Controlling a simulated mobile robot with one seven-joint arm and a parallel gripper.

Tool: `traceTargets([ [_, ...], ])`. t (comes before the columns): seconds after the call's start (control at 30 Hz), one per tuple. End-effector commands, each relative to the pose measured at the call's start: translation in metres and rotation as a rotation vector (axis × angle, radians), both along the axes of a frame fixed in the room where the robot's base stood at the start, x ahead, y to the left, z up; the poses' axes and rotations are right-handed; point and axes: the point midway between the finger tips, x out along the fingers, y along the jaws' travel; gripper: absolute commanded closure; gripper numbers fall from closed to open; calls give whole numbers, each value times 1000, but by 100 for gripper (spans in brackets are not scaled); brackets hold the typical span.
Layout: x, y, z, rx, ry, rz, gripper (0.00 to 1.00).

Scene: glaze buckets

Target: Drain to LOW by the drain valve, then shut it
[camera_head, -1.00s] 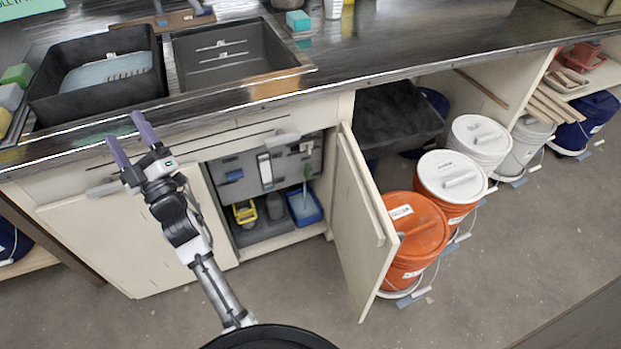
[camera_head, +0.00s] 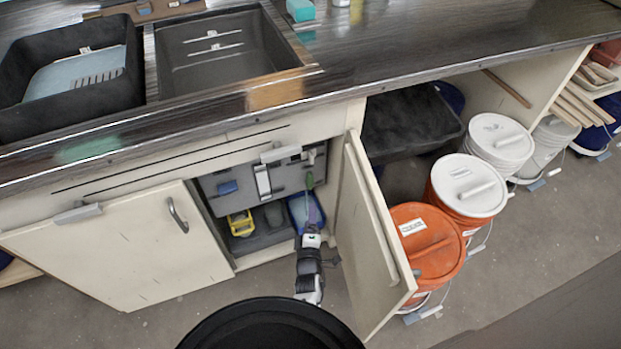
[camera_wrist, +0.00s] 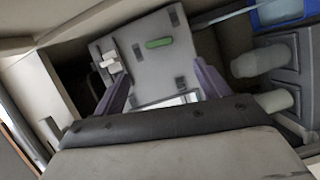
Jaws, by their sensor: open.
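A grey tank (camera_head: 235,184) stands inside the open cabinet under the sink, with a white upright gauge window (camera_head: 263,181) on its front; the level in it is too small to read. A green handle (camera_head: 310,180), which looks like the drain valve, is at the tank's right side. In the wrist view the tank's grey face (camera_wrist: 140,70) carries a green bar (camera_wrist: 159,43). My gripper (camera_head: 312,208) is inside the cabinet opening, just below the green handle. In the wrist view its purple fingers (camera_wrist: 158,75) are apart and empty, with the green bar beyond them, apart from them.
The open cabinet door (camera_head: 365,235) stands close on my arm's right. Orange buckets (camera_head: 430,250) stand right of the door. A closed door (camera_head: 120,250) is at left.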

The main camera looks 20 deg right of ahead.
Motion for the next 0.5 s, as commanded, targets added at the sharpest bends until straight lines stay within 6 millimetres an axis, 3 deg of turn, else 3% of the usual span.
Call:
traceTargets([
  [0.17,18,-7,0,0,-2,0,25],
  [0.5,80,-31,-5,-2,-3,1,25],
])
